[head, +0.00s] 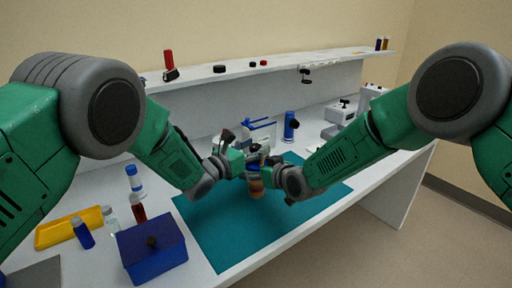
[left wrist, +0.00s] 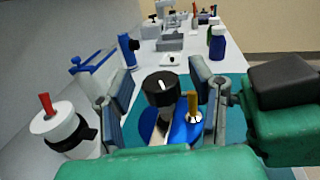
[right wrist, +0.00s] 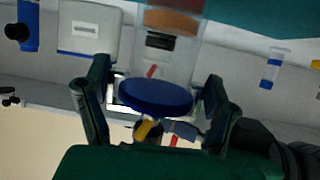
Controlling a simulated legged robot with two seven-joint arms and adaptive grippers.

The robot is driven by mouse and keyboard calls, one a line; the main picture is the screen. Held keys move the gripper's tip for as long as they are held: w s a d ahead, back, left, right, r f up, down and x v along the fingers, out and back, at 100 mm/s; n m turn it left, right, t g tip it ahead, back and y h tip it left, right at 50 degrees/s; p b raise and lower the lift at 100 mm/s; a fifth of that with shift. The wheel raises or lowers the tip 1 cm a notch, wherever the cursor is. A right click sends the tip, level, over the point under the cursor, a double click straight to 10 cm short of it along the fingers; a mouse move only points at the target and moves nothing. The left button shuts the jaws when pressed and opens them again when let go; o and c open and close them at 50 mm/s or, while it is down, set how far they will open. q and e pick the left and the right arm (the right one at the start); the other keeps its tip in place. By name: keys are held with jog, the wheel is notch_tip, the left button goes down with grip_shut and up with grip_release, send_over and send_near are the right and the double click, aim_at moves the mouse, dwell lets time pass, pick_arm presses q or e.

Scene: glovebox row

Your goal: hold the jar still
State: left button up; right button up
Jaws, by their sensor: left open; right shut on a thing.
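The jar (head: 256,187), clear with an orange-brown band, is upright over the teal mat. Its round blue lid (right wrist: 155,95) and clear wall (right wrist: 180,55) show between my right gripper's fingers (right wrist: 155,105). My right gripper (head: 266,172) is shut on the jar. My left gripper (head: 244,160) is above the jar, open. In the left wrist view, the blue lid (left wrist: 186,132) lies below and between its fingers, with a black knob (left wrist: 161,89) and a brass-coloured post (left wrist: 193,104) rising from that spot. Contact by the left fingers cannot be told.
The teal mat (head: 235,235) covers the bench middle. A dark blue box (head: 152,250), yellow tray (head: 60,231) and several small bottles stand at left. A blue stand (head: 290,126) and grey instruments (head: 338,113) are behind. A shelf (head: 225,73) runs along the back.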

pick_arm(q)
jog(key=shift+w+d, duration=0.1)
grip_shut()
jog(key=shift+m+g+h, duration=0.4)
jog(key=shift+h, duration=0.1)
jog(key=m+g+h, duration=0.2)
jog(key=g, duration=0.1)
jog(key=m+g+h, duration=0.2)
jog(key=g, duration=0.1)
jog(key=shift+w+m, duration=0.15)
jog(key=shift+m, duration=0.15)
jog(key=shift+w+m+g+h, duration=0.2)
jog(key=shift+m+g+h, duration=0.3)
jog(key=shift+m+g, duration=0.5)
jog(key=shift+a, duration=0.2)
